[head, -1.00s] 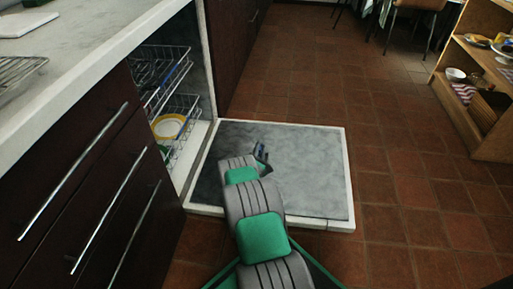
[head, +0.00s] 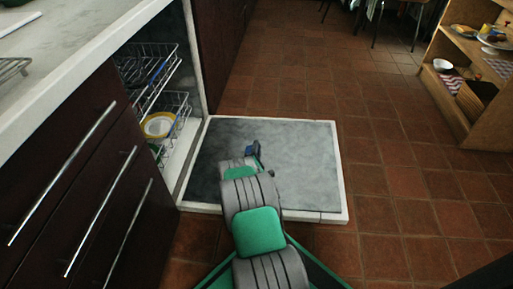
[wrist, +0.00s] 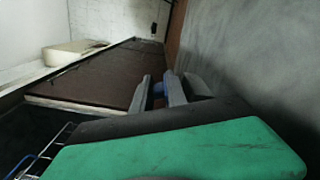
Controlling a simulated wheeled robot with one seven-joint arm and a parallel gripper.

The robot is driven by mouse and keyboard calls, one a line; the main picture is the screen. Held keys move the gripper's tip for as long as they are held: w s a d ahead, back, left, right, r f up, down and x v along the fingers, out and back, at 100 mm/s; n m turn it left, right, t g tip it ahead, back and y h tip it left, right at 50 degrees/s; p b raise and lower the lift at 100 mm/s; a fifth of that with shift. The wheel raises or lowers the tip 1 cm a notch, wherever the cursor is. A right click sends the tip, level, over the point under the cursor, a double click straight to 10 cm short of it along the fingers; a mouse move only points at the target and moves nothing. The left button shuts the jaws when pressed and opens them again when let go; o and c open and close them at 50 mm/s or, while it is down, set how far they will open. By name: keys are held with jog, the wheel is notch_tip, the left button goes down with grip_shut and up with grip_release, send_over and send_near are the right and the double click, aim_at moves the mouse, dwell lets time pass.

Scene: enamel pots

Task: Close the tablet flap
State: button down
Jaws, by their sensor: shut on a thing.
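The dishwasher door (head: 315,165) lies folded down flat, its grey inner face up with a white rim. My gripper (head: 255,152) is over the middle of that face. In the wrist view its two fingers (wrist: 158,90) are closed around a small blue piece (wrist: 158,89), beside the grey door face (wrist: 260,50). I cannot tell whether this blue piece is the tablet flap or part of it. No separate flap shows clearly; my arm and gripper cover part of the door.
The dishwasher's racks (head: 172,112) stand inside on the left, with a yellow-rimmed bowl (head: 158,125) in the lower one. Dark drawers (head: 75,170) and the worktop (head: 80,55) flank the left. Tiled floor (head: 390,180) is open on the right, before a wooden shelf (head: 460,95).

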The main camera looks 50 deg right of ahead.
jog(key=shift+w, duration=0.1)
jog(key=c, duration=1.6)
grip_release()
jog(key=shift+a, duration=0.1)
jog(key=shift+o, duration=1)
